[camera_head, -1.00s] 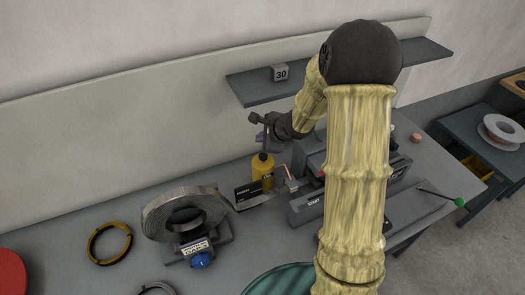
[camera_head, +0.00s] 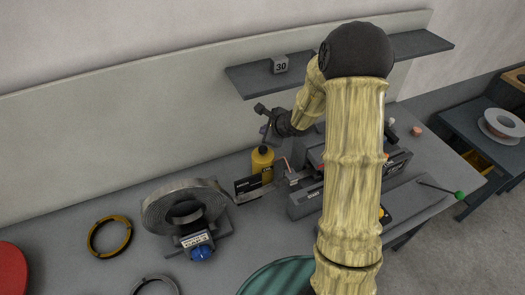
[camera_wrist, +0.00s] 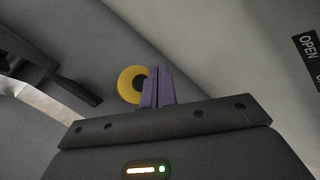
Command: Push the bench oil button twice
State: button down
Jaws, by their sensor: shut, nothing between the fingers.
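The bench oil bottle (camera_head: 263,165) is yellow with a dark top and stands upright on the bench, left of my arm. In the wrist view it shows from above as a yellow disc with a dark round centre (camera_wrist: 128,84), its right side partly hidden by my fingers. My gripper (camera_head: 266,131) hangs above the bottle in the head view, with a visible gap to its top. In the wrist view its purple fingers (camera_wrist: 157,88) are together, with nothing between them. I cannot tell exactly how the fingertips line up with the dark centre.
A metal strip coil (camera_head: 158,207) stands left of the bottle. A grey machine (camera_head: 305,205) with a start label is to its right, partly behind my arm. A shelf (camera_head: 250,82) with a block marked 30 (camera_head: 280,64) is above. A yellow-black ring (camera_head: 91,240) lies left.

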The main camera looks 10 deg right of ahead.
jog(key=b, duration=0.3)
send_over(262, 148)
jog(key=s, duration=0.1)
jog(key=f, duration=0.2)
jog(key=d+f, duration=0.1)
jog(key=f, duration=0.1)
jog(key=shift+s+f, duration=0.2)
jog(key=shift+f, duration=0.05)
jog(key=shift+a+f+b, duration=0.1)
jog(key=shift+f+b, duration=0.55)
jog(key=shift+b, duration=0.05)
dwell(0.8)
jog(key=shift+f+b, duration=0.3)
jog(key=shift+b, duration=0.3)
jog(key=shift+f+b, duration=1)
jog(key=shift+b, duration=0.35)
dwell(1.2)
jog(key=shift+r, duration=0.1)
jog(key=shift+r+p, duration=0.85)
jog(key=shift+r, duration=0.45)
jog(key=shift+r+p, duration=1.6)
jog(key=shift+r, duration=0.9)
